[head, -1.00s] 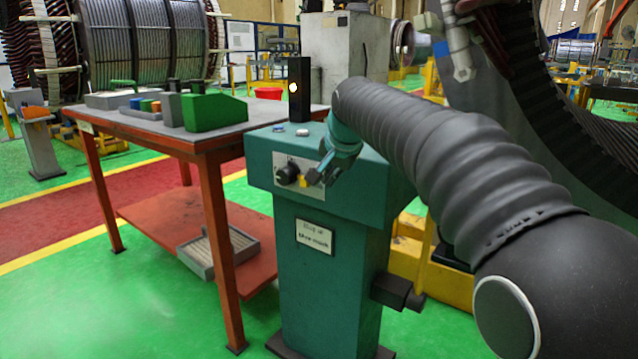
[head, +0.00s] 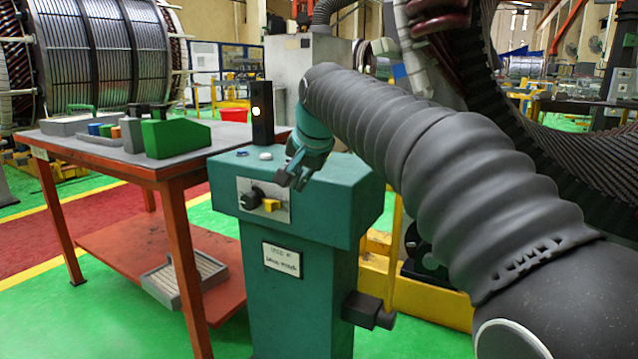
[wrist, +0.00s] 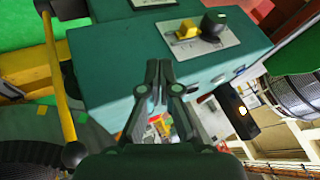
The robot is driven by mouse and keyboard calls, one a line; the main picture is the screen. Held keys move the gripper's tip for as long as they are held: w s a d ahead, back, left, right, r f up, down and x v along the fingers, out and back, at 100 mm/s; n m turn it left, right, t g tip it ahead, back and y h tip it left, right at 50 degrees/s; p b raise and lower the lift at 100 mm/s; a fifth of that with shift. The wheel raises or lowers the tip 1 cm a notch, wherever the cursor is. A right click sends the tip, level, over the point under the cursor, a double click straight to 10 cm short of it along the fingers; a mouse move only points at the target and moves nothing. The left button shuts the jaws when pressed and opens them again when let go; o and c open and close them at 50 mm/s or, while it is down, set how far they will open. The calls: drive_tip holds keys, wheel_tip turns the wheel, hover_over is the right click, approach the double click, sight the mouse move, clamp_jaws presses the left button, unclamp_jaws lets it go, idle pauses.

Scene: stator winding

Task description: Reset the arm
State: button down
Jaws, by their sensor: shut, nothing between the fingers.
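My arm reaches in from the right of the head view. My gripper (head: 286,180) is above the front edge of the teal control pedestal (head: 300,270), by its switch panel. In the wrist view my gripper (wrist: 158,88) has its two fingers together and empty, in front of the pedestal's teal surface (wrist: 110,60). The panel carries a black knob (head: 251,198) and a yellow switch (head: 271,205). In the wrist view the yellow switch (wrist: 187,30) and black knob (wrist: 213,22) lie beyond the fingertips, apart from them.
A black post with a lit lamp (head: 262,115) stands on the pedestal, close to my gripper. An orange-legged table (head: 180,168) with a green box (head: 176,138) is at the left. A large dark stator (head: 570,150) stands at the right. Green floor at the left front is clear.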

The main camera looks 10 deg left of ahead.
drive_tip(key=s+d+f+n+g+h, duration=0.15)
drive_tip(key=s+d+f+n, duration=0.45)
drive_tip(key=f, duration=0.6)
drive_tip(key=s+d+f+m+h+p, duration=0.1)
drive_tip(key=s+d+f, duration=0.3)
drive_tip(key=s+d, duration=0.7)
drive_tip(key=s+d+f+m+h, duration=0.1)
drive_tip(key=s+d+f, duration=0.3)
drive_tip(key=s+d, duration=0.7)
drive_tip(key=s+m, duration=0.1)
drive_tip(key=s, duration=0.2)
drive_tip(key=shift+s+t+p, duration=0.25)
drive_tip(key=shift+t+p, duration=0.1)
drive_tip(key=shift+d+f, duration=0.1)
